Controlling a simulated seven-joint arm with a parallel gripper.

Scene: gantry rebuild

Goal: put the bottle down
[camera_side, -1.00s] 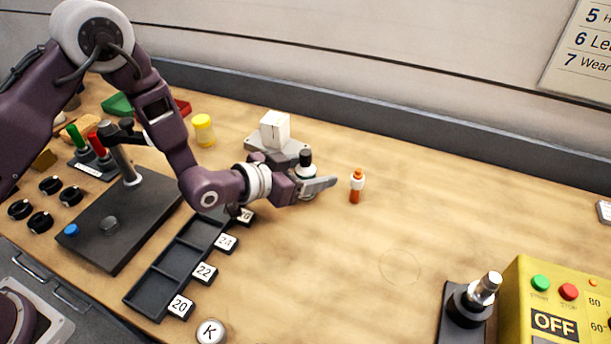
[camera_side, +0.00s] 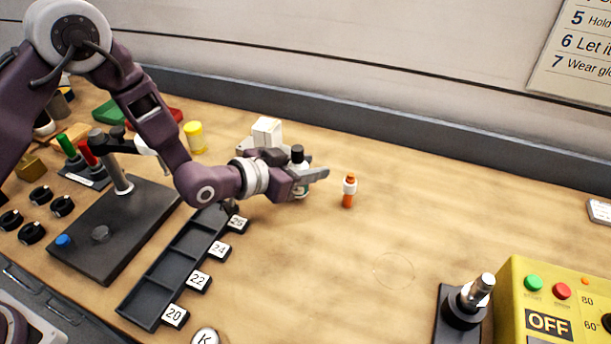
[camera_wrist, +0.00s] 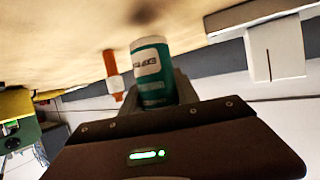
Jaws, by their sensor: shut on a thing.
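The bottle (camera_side: 299,178) has a black cap, a white body and a teal label. It is upright between the fingers of my gripper (camera_side: 308,177), which is shut on it. In the wrist view, which looks upside down, the bottle (camera_wrist: 151,72) shows its teal and white label between the fingers. Its base seems to be a little above the table (camera_side: 400,235), with a dark blurred shadow on the wood apart from it. The fingers hide part of the bottle in the side view.
An orange and white tube (camera_side: 349,190) stands just right of the bottle. A white box (camera_side: 267,131) on a grey base is behind it. A black slotted tray (camera_side: 175,265) with number tags is front left. A yellow control box (camera_side: 540,300) is front right. The middle table is clear.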

